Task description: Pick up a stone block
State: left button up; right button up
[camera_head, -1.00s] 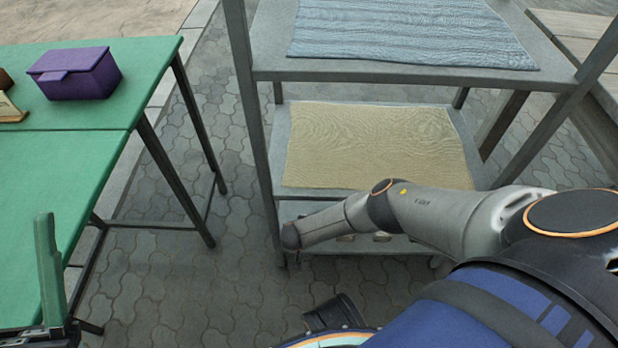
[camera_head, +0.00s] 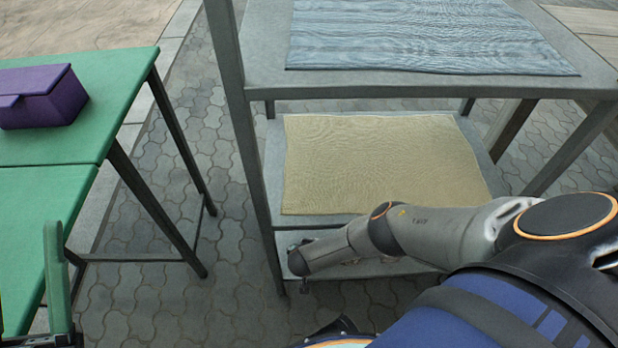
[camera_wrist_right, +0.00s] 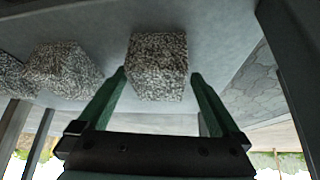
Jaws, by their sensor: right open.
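In the right wrist view, a speckled grey stone block (camera_wrist_right: 158,66) rests on a grey shelf surface. My right gripper (camera_wrist_right: 158,77) is open, its two green fingers spread on either side of the near part of this block. I cannot tell whether they touch it. A second stone block (camera_wrist_right: 62,70) sits to the left, and part of another (camera_wrist_right: 12,75) shows at the left edge. In the head view my right arm hides the blocks and its own gripper at the bottom shelf. One green finger of my left gripper (camera_head: 57,280) shows at the lower left.
The metal rack has a bottom shelf (camera_head: 365,268), a middle shelf with a yellow mat (camera_head: 375,160) and an upper shelf with a blue mat (camera_head: 420,35). A rack post (camera_head: 240,130) stands at left. A green table (camera_head: 90,130) holds a purple box (camera_head: 45,97).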

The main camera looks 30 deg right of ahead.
jog(key=shift+s+r, duration=0.1)
jog(key=shift+c, duration=0.2)
jog(key=c, duration=0.3)
grip_shut()
